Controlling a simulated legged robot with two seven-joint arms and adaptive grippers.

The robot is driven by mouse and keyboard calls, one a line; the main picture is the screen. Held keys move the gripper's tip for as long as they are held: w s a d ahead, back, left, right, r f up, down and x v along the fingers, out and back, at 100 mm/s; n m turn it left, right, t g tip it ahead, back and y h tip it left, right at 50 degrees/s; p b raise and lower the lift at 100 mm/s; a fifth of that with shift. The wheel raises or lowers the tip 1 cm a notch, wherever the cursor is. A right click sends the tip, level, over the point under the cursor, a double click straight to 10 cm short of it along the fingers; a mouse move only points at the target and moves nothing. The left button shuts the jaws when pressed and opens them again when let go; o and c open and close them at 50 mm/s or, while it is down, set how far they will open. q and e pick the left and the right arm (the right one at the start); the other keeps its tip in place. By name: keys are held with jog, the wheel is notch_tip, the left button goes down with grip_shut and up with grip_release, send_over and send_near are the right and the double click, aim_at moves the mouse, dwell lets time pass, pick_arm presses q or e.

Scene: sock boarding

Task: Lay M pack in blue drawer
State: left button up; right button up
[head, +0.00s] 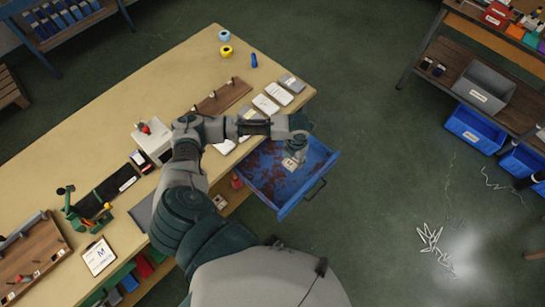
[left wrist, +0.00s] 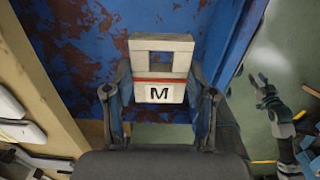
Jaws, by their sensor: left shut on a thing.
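The M pack (left wrist: 159,94) is a pale card pack with a square window, a red stripe and a black letter M. My left gripper (head: 296,158) is shut on it, with one finger at each side in the left wrist view. The pack (head: 290,163) is over the inside of the open blue drawer (head: 272,196). I cannot tell whether it touches the drawer floor. The drawer has worn, rusty patches inside. My right gripper (left wrist: 266,96) shows beyond the drawer front in the left wrist view; its finger opening is unclear.
The drawer sticks out from the long workbench (head: 165,82), with its handle (head: 315,190) on the outer side. White and grey packs (head: 279,94) line the bench edge above it. A clipboard marked M (head: 99,256) lies farther along. Blue bins (head: 475,127) stand at right; pale strands (head: 432,240) lie on the floor.

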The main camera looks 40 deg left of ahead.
aim_at(289, 172)
pick_arm(q)
jog(key=shift+m, duration=0.3)
jog(key=f, duration=0.3)
jog(key=f+b, duration=0.1)
jog(key=f, duration=0.2)
jog(key=a+f, duration=0.1)
jog(key=f, duration=0.2)
jog(key=shift+s+f, duration=0.2)
jog(key=shift+f, duration=0.15)
jog(key=shift+d+f, duration=0.15)
jog(key=shift+f, duration=0.25)
jog(key=shift+d+r, duration=0.1)
jog(key=shift+d, duration=0.2)
pick_arm(e)
jog(key=w, duration=0.1)
jog(key=w+r, duration=0.2)
jog(key=shift+a, duration=0.25)
pick_arm(q)
jog(key=o, duration=1.1)
jog(key=shift+o, duration=0.3)
jog(key=shift+a, duration=0.25)
pick_arm(e)
jog(key=shift+w+a, duration=0.15)
jog(key=shift+a, duration=0.05)
pick_arm(q)
jog(key=shift+a, duration=0.1)
pick_arm(e)
jog(key=shift+r, duration=0.1)
jog(key=shift+a, duration=0.1)
